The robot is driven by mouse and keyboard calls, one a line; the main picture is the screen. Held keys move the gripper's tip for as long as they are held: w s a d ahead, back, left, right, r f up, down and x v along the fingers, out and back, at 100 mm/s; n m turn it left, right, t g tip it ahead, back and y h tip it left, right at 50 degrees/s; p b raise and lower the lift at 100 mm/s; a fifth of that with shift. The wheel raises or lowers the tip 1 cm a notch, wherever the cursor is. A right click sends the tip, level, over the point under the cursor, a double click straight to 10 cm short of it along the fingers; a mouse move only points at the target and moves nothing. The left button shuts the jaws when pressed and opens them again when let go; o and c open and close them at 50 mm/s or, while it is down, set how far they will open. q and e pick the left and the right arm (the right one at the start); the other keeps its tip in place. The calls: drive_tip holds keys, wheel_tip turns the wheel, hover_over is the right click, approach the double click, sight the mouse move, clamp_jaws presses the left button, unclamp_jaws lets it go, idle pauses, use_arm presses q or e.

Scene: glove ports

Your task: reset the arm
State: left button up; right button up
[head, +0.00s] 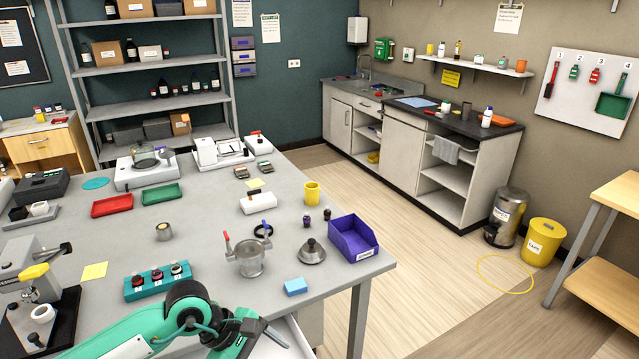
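I see nothing held. My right arm and gripper are out of view.
A white drawer-like edge (292,343) shows beside the gripper.

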use_arm(q)
drive_tip(key=s+d+r+n+h, duration=0.3)
drive_tip(key=d+r+h, duration=0.2)
drive_tip(key=d, duration=0.2)
wheel_tip(320, 180, up, 12)
drive_tip(key=w+n+t+h, duration=0.2)
drive_tip(key=n+t+h, duration=0.7)
drive_tip(key=n, duration=0.7)
drive_tip(key=w+a+f+n+t+y, duration=0.25)
drive_tip(key=a+n+t+y, duration=0.4)
drive_tip(key=n, duration=0.65)
drive_tip(key=w+a+f+n+t+y, duration=0.2)
drive_tip(key=a+f+n+t+y, duration=0.2)
drive_tip(key=a+n+y, duration=0.55)
wheel_tip(320, 180, down, 8)
drive_tip(key=s+a+n+g+y, duration=0.25)
drive_tip(key=n+g+y, duration=0.2)
drive_tip(key=n, duration=0.45)
drive_tip(key=s+a+f+n+g, duration=0.1)
drive_tip(key=s+f+n+g, duration=0.3)
drive_tip(key=s+f+g, duration=0.45)
drive_tip(key=s+a+f+n+g, duration=0.1)
drive_tip(key=s+f+n+g, duration=0.4)
drive_tip(key=s, duration=0.7)
wheel_tip(320, 180, down, 32)
drive_tip(key=m, duration=0.2)
drive_tip(key=s+a+f, duration=0.2)
drive_tip(key=s+f, duration=1.7)
drive_tip(key=shift+s+a+f+g+y, duration=0.35)
drive_tip(key=shift+a+f, duration=0.05)
